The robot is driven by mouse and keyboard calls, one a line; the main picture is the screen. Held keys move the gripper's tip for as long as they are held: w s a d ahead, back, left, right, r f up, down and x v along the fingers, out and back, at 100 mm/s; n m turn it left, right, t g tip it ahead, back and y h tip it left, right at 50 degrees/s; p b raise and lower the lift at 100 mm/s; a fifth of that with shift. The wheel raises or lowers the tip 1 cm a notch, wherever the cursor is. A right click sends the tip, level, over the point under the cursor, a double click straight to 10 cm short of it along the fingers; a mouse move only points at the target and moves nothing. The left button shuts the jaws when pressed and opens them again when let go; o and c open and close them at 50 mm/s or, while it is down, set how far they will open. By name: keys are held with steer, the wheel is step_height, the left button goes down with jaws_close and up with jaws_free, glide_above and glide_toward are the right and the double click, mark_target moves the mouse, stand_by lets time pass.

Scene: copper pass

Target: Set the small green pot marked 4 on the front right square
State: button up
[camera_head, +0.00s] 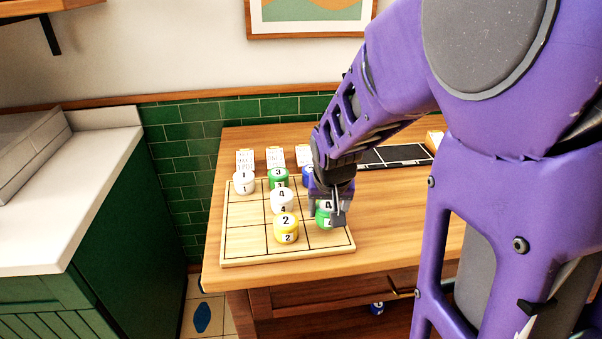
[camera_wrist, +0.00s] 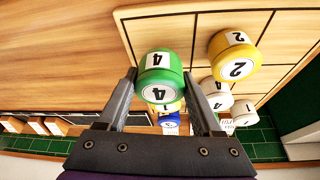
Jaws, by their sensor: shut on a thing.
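The small green pot marked 4 (camera_head: 325,215) is between the fingers of my gripper (camera_head: 335,205), over the right side of the gridded wooden board (camera_head: 240,258). In the wrist view the green pot (camera_wrist: 160,78) sits upright between both fingertips (camera_wrist: 165,88). I cannot tell whether its base touches the board. The front right square (camera_head: 335,240) shows bare in part, just below the pot in the head view. A yellow pot marked 2 (camera_head: 286,228) stands in the front middle square, left of the green pot.
Another yellow pot (camera_wrist: 171,106) shows partly behind mine. A black tray (camera_head: 395,156) lies behind right.

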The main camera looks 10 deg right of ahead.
mark_target(327, 220)
steer(key=shift+f, duration=1.35)
steer(key=shift+f+b, duration=0.15)
steer(key=shift+b, duration=0.2)
steer(key=o, duration=1.5)
